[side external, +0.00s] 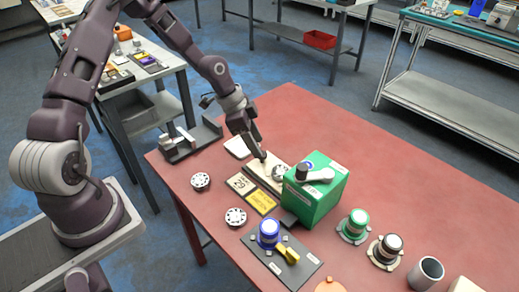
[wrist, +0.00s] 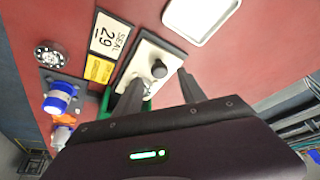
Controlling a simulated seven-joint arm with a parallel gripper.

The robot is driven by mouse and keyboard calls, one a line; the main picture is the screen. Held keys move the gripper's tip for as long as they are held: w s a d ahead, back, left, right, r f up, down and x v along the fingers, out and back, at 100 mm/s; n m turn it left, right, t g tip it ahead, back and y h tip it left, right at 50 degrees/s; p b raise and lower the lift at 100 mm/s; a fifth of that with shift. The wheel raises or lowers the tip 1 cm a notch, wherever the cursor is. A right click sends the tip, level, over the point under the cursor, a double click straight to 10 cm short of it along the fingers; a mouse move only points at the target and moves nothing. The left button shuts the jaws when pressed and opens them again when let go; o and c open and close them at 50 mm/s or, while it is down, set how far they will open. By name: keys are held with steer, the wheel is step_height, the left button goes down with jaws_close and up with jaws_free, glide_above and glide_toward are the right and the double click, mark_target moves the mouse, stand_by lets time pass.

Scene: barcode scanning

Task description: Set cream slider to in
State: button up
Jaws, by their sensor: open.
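The cream slider is a cream plate (wrist: 146,59) with a dark round knob (wrist: 159,69) standing on it, in the wrist view. In the side view the cream plate (side external: 268,164) lies on the red table just left of the green box, partly covered by my gripper. My gripper (wrist: 158,77) is open, its two dark fingers on either side of the knob in the picture. In the side view my gripper (side external: 262,157) points down low over the plate. I cannot tell whether the fingers touch the knob.
The green box (side external: 318,197) with a grey lever stands close to the right. The SEAL 29 card (side external: 241,184) and a yellow label (side external: 261,201) lie in front. A white tray (side external: 237,147) lies behind. A panel with a blue knob (side external: 268,233) is nearer the front.

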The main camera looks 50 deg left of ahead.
steer(key=x, duration=0.3)
steer(key=shift+f, duration=0.15)
jaws_close()
stand_by(1.2)
